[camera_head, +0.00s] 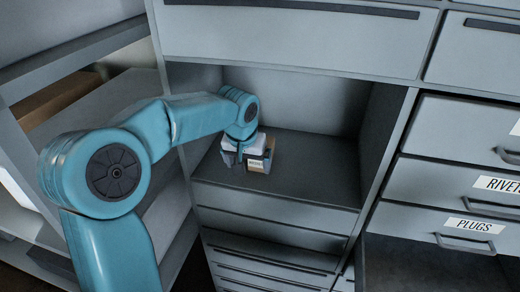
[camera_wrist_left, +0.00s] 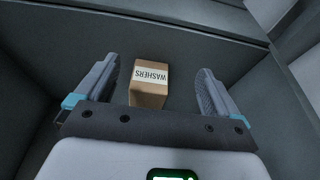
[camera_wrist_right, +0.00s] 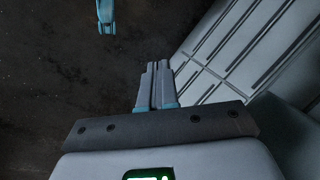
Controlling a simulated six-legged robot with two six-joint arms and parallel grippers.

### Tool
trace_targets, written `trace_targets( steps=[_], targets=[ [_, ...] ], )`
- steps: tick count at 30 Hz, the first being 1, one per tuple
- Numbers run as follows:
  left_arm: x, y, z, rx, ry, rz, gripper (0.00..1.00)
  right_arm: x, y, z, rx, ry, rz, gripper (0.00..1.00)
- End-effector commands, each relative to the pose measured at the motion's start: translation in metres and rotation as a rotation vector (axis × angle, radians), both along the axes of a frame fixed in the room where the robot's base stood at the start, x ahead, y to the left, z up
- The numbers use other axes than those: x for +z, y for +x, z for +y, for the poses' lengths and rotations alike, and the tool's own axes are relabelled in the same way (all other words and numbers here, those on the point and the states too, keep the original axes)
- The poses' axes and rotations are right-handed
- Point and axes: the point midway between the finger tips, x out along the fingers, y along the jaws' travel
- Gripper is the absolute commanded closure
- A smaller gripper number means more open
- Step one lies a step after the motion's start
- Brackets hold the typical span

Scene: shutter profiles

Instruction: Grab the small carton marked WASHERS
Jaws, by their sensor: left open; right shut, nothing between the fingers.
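The small carton marked WASHERS (camera_head: 259,163) is a brown box with a white label, standing in an open compartment of the cabinet. My left gripper (camera_head: 243,160) is at the carton in the head view and partly hides it. In the left wrist view the carton (camera_wrist_left: 150,84) lies between the two spread fingers of the left gripper (camera_wrist_left: 159,88), with a gap on each side, nearer the left finger. The left gripper is open and holds nothing. My right gripper (camera_wrist_right: 158,84) is shut and empty, away from the carton, in the right wrist view.
The compartment shelf (camera_head: 315,170) is bare to the right of the carton. Side walls and a top drawer (camera_head: 290,35) enclose the compartment. Drawers marked RIVETS (camera_head: 495,184) and PLUGS (camera_head: 470,226) are at the right. A brown box (camera_head: 60,95) sits on a left shelf.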

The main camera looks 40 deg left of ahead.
Motion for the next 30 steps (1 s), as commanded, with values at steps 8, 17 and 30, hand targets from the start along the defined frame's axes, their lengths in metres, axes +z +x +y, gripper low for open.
trace_targets(
  steps=[8, 17, 30],
  targets=[
    [0.004, 0.052, 0.024, -0.004, -0.002, 0.004, 0.04, 0.026, 0.0, 0.0, -0.001, 0.0, 0.0, 1.0],
    [0.001, 0.086, 0.044, -0.008, -0.002, 0.001, 0.04, 0.039, 0.0, 0.0, -0.001, 0.0, 0.0, 1.0],
    [-0.045, 0.107, 0.057, -0.007, -0.003, 0.002, 0.04, 0.047, 0.0, 0.0, -0.001, 0.0, 0.0, 1.0]
  ],
)
